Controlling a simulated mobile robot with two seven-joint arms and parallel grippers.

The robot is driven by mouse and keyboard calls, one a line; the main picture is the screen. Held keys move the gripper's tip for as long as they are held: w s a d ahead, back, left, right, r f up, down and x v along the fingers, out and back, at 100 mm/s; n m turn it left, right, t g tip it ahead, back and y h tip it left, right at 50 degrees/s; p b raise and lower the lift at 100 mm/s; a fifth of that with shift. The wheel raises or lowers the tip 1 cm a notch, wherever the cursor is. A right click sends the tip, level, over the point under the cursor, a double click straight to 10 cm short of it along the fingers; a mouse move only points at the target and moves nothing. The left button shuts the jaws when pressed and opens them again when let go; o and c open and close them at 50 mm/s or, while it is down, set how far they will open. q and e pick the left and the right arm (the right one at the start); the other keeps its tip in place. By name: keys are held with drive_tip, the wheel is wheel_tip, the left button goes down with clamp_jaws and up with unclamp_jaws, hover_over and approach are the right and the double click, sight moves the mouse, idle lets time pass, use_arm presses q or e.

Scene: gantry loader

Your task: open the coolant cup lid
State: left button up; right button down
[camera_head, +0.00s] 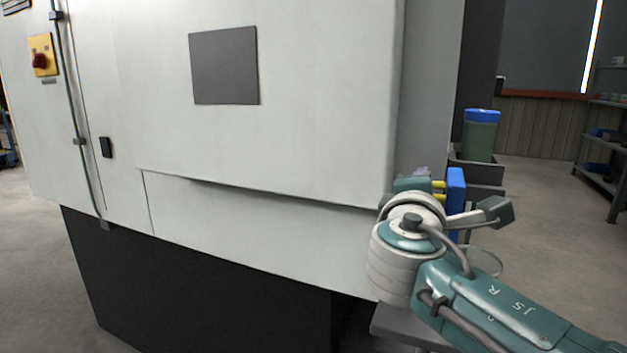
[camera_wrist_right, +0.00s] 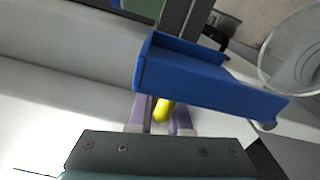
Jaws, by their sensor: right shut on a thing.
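A green cup (camera_head: 480,140) with a blue lid (camera_head: 482,115) stands upright at the right of the machine in the head view; the lid sits on its top. A clear round vessel (camera_head: 487,262) shows partly behind my right arm, and a clear vessel is at the upper right of the right wrist view (camera_wrist_right: 292,62). My right gripper (camera_wrist_right: 160,103) has purple fingers shut on a yellow peg (camera_wrist_right: 162,110) beside a blue bracket (camera_wrist_right: 205,88). In the head view the bracket (camera_head: 456,195) stands right of the gripper, mostly clear of the arm. My left gripper is out of view.
The large white machine cabinet (camera_head: 290,140) fills the left and middle, close to my right wrist. A grey tray (camera_head: 478,172) is at the green cup's base. A shelf (camera_head: 605,130) stands far right. Open floor (camera_head: 550,210) lies between.

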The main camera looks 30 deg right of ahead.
drive_tip(key=shift+w+a+f+n+b, duration=0.25)
drive_tip(key=shift+w+a+n+b, duration=0.15)
drive_tip(key=shift+w+b, duration=0.1)
idle(0.4)
drive_tip(key=c, duration=0.9)
unclamp_jaws()
drive_tip(key=shift+p+v, duration=0.35)
drive_tip(key=shift+v, duration=4.6)
drive_tip(key=shift+w, duration=0.1)
